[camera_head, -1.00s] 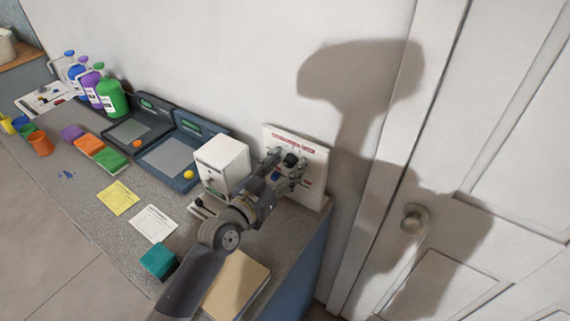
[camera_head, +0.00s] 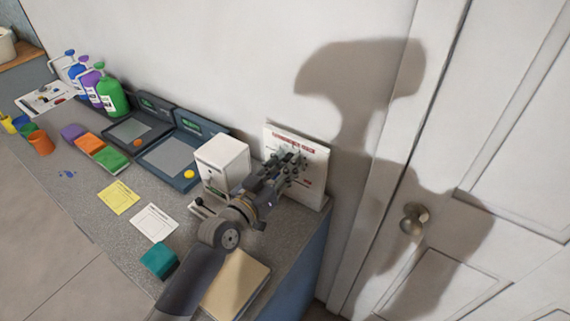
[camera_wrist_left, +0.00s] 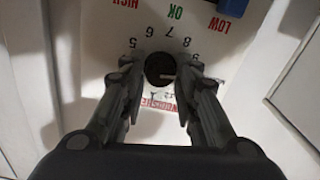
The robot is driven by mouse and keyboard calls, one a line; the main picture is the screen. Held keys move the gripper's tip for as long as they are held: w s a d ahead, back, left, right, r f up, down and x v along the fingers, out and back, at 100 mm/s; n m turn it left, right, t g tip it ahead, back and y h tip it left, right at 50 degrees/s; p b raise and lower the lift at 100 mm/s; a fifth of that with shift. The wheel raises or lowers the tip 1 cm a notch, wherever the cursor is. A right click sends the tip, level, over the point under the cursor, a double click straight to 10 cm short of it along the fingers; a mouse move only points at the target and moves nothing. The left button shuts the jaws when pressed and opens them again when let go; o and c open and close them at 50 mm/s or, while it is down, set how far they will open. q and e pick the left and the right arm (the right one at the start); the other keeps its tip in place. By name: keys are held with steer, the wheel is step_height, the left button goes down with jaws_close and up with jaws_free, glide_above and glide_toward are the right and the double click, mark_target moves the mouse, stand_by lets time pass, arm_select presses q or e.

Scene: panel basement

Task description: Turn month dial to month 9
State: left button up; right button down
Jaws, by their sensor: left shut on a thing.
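The white panel (camera_head: 316,160) leans against the wall at the back right of the counter. Its month dial, a dark round knob (camera_wrist_left: 160,68), shows in the left wrist view with small numbers around its upper side. A light mark lies on the knob's face toward the right; I cannot tell for sure which number it indicates. My left gripper (camera_head: 289,165) is at the panel, its fingers on both sides of the knob and shut on it (camera_wrist_left: 160,76). In the head view the fingers hide the dial. My right gripper is not in view.
A white box (camera_head: 221,163) stands left of the panel, close to my left arm. Two dark blue devices (camera_head: 170,160), paper cards and bottles (camera_head: 112,96) are farther left. A tan book (camera_head: 236,284) and teal block (camera_head: 159,260) lie in front. A door with a knob (camera_head: 413,220) is at right.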

arm_select(q)
steer(key=shift+a+n, duration=0.1)
steer(key=shift+n, duration=1.8)
steer(key=o, duration=1.1)
steer(key=shift+w, duration=0.1)
steer(key=shift+c, duration=0.2)
steer(key=v, duration=1.2)
